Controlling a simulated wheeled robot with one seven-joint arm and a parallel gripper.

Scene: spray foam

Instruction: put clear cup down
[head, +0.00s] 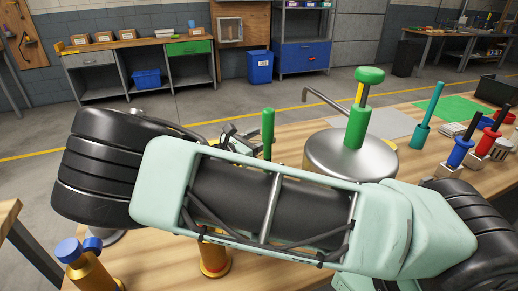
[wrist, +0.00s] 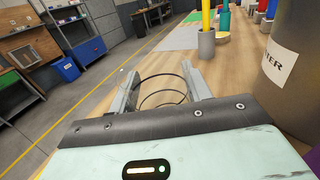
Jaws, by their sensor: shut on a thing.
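My gripper (wrist: 160,84) is in the wrist view with its two grey fingers on either side of a clear cup (wrist: 161,98). The cup is see-through, so only thin dark curved rims show between the fingers. The fingers are closed on it. The cup cannot be made out clearly there. I cannot tell whether the cup's base touches the table.
A metal drum-shaped container (head: 335,165) with a green-topped tool stands right of my gripper. A green-handled tool (head: 268,133) stands close by. Orange cylinders (head: 213,258) stand at the front. A dark labelled cylinder (wrist: 290,60) is close on the right in the wrist view. The table's left edge is near.

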